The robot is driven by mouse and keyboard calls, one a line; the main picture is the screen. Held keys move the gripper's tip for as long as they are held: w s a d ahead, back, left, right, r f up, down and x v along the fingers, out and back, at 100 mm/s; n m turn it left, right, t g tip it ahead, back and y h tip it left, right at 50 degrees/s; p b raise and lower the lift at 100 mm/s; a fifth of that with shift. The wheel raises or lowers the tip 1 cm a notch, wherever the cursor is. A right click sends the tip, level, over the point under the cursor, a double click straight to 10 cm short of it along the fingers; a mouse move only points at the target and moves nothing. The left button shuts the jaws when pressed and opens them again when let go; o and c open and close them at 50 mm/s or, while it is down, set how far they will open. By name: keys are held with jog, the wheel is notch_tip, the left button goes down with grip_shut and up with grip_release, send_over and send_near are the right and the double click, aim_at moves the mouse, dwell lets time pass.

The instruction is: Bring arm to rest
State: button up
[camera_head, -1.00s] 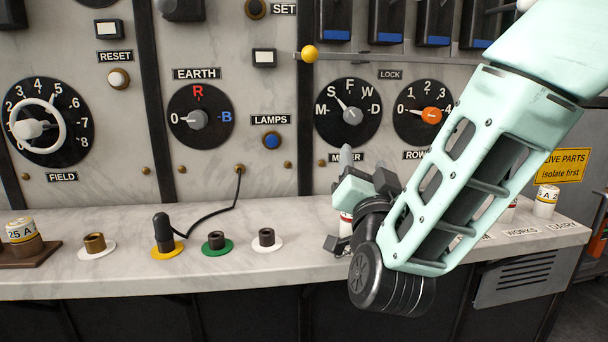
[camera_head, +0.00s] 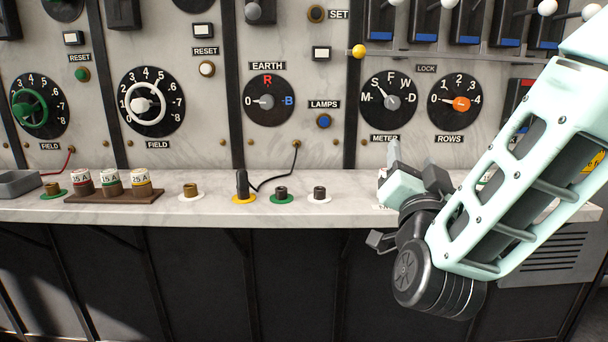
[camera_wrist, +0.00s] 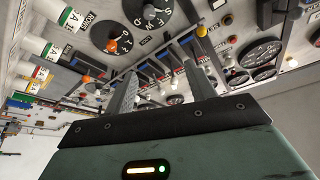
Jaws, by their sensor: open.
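My arm, pale green with a black joint, comes in from the right in the head view. My gripper (camera_head: 408,165) is folded up in front of the shelf's right part, below the METER dial (camera_head: 388,95). In the wrist view, my gripper (camera_wrist: 160,85) shows two grey fingers standing apart with nothing between them. The wrist view is strongly tilted. My arm hides part of the shelf and the lower right of the panel.
A marble shelf (camera_head: 350,213) runs along the panel. It bears a plug (camera_head: 242,184), sockets, and a brown rack (camera_head: 110,197) with labelled fuses. A yellow-knobbed lever (camera_head: 358,51) sticks out above the METER dial. The floor in front is clear.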

jog(key=s+a+f+n+g+y, duration=0.7)
jog(key=a+f+n+g+y, duration=0.25)
jog(key=a+f+g, duration=0.2)
jog(key=s+d+f+n+g+h, duration=0.1)
jog(key=s+d+f+n+g, duration=0.2)
jog(key=s, duration=0.4)
jog(key=s+f+n+g+h, duration=0.1)
jog(key=s+f+g+h, duration=0.1)
jog(key=s+f+g, duration=0.4)
jog(key=s+d+r+n+h, duration=0.2)
jog(key=s+d, duration=0.3)
jog(key=s, duration=0.1)
notch_tip(320, 180, up, 19)
jog(key=g+p, duration=0.1)
jog(key=p, duration=1.8)
jog(key=shift+s, duration=0.25)
jog(key=shift+d+m, duration=0.1)
jog(key=shift+m, duration=0.15)
jog(key=shift+c, duration=0.3)
